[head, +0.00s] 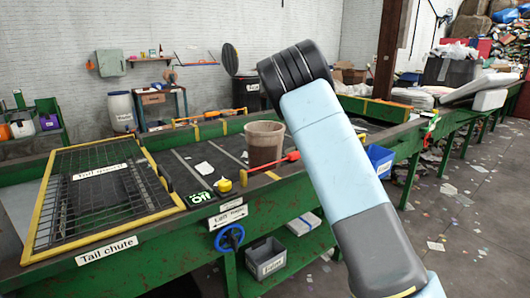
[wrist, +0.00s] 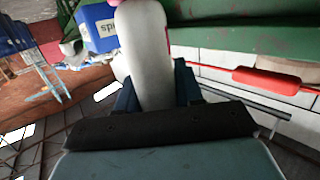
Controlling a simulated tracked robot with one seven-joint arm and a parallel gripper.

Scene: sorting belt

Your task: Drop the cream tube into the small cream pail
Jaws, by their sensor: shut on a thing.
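In the head view my own arm hides the gripper and the tube. A taupe, open-topped bucket (head: 265,143) stands upright on the belt, left of my arm; I cannot tell whether it is the small cream pail. A small whitish container (head: 22,128) sits on the far-left green stand.
A blue bin (head: 379,160) hangs at the belt side, right of my arm, and appears in the wrist view (wrist: 97,28). A yellow-edged mesh guard (head: 98,190) covers the left end.

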